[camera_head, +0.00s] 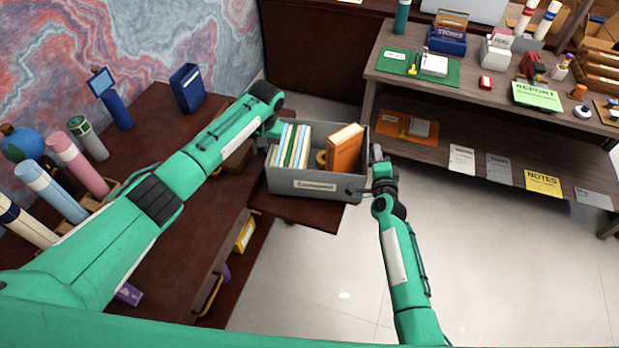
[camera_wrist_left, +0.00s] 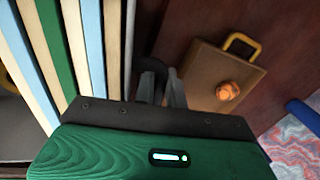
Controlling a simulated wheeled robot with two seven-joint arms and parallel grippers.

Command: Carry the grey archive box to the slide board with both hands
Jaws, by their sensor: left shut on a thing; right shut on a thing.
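The grey archive box (camera_head: 312,185) is upright between my two grippers in the head view. It holds several upright white, green and blue files, an orange book and a round yellowish item. My left gripper (camera_head: 270,134) is shut on its left side, and my right gripper (camera_head: 380,170) is shut on its right side. A dark brown board (camera_head: 318,216) juts from the desk below the box and looks like the slide board; I cannot tell whether they touch. In the left wrist view, the gripper's grey fingers (camera_wrist_left: 162,88) are beside the files (camera_wrist_left: 92,45).
The dark desk (camera_head: 165,252) carries a blue holder (camera_head: 187,88) and several coloured tubes along the left. A brown case with a yellow handle (camera_wrist_left: 222,72) lies near my left gripper. A wooden shelf unit (camera_head: 460,92) with stationery stands at right. Floor is clear in front.

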